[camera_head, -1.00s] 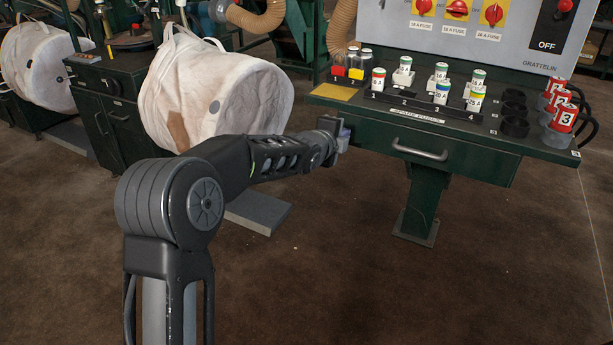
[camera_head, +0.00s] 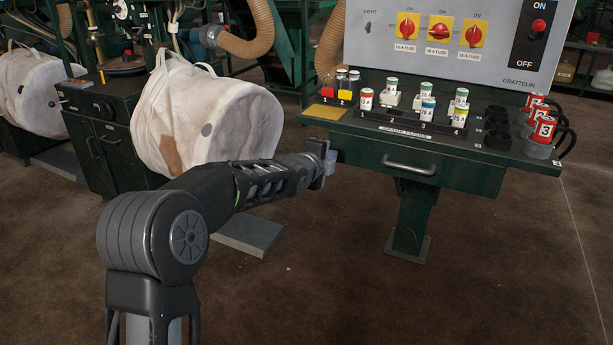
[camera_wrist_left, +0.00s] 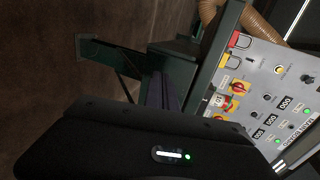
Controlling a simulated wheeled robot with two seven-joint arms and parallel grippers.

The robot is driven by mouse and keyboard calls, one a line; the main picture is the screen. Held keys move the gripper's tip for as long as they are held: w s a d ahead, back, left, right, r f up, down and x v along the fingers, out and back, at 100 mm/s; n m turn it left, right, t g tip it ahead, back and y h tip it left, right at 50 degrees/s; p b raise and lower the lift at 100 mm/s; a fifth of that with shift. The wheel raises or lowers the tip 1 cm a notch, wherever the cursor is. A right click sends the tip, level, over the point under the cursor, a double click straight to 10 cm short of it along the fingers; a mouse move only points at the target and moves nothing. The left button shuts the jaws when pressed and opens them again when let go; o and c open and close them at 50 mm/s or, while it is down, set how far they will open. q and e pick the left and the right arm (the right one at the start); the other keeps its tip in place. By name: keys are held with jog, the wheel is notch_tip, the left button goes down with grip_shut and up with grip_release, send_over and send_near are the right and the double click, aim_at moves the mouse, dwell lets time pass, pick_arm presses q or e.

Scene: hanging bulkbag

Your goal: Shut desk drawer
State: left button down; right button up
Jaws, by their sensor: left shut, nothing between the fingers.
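The dark green desk drawer (camera_head: 450,174) sits under the desk top and has a grey bar handle (camera_head: 410,167). Its front looks flush or nearly flush with the desk; I cannot tell whether a small gap is left. My left gripper (camera_head: 331,164) is shut and empty, at the left end of the drawer front, to the left of the handle. I cannot tell whether it touches the drawer. In the left wrist view, the dark housing fills the bottom and the drawer handle cannot be made out. My right gripper is not in view.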

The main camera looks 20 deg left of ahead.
pick_arm(q)
jog(key=v, duration=1)
jog(key=shift+s, duration=0.4)
jog(key=shift+f, duration=0.1)
